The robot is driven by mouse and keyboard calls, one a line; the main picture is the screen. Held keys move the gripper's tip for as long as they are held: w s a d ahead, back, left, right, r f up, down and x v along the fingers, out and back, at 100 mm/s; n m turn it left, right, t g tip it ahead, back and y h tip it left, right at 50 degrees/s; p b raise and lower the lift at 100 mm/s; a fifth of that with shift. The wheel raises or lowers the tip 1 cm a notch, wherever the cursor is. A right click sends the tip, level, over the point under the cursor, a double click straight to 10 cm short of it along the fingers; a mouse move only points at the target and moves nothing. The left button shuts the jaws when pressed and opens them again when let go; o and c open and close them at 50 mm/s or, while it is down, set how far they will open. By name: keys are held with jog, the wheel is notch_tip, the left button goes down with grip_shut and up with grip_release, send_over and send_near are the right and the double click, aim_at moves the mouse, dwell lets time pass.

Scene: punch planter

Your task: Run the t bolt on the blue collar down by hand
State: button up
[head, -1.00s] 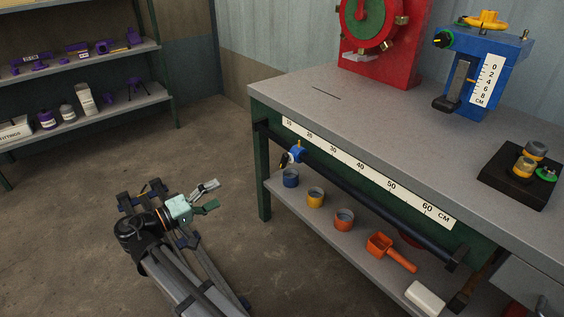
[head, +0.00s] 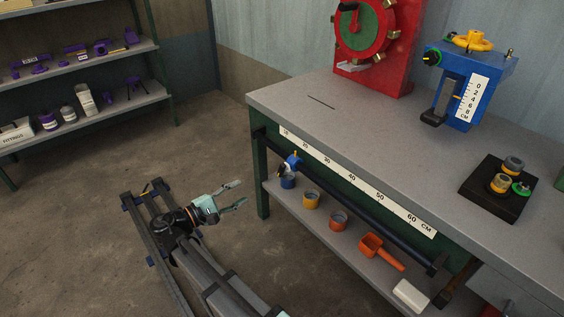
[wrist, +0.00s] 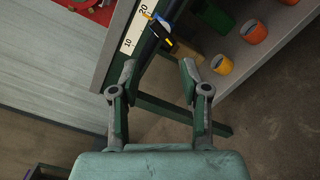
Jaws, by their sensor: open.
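The blue collar (head: 292,161) sits around the dark rail along the bench front, near its left end. Its t bolt (head: 282,169), black with a yellow part, points down and left from it. In the wrist view the t bolt (wrist: 160,37) shows as a black and yellow piece beyond my fingertips, with only a bit of the collar (wrist: 167,18) in sight. My gripper (head: 241,192) is open and empty, left of the collar and apart from it. In the wrist view my gripper's fingers (wrist: 158,69) stand wide apart. How far the bolt is screwed in cannot be told.
The rail (head: 350,210) runs below a centimetre scale (head: 355,180) on the bench front. The floor left of the bench is open.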

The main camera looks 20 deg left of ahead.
aim_at(280, 170)
jog(key=w+d+n+b, duration=0.1)
jog(key=w+d+n, duration=0.1)
jog(key=w, duration=0.3)
jog(key=w+d+n+b, duration=0.1)
jog(key=w+d+n, duration=0.2)
jog(key=w+d, duration=0.1)
jog(key=w+d+n+b, duration=0.1)
jog(key=w+d+n, duration=0.2)
jog(key=w, duration=0.3)
jog(key=shift+w+f+b, duration=0.2)
jog(key=shift+f+b, duration=0.1)
jog(key=shift+b, duration=0.1)
jog(key=shift+c, duration=0.4)
grip_shut()
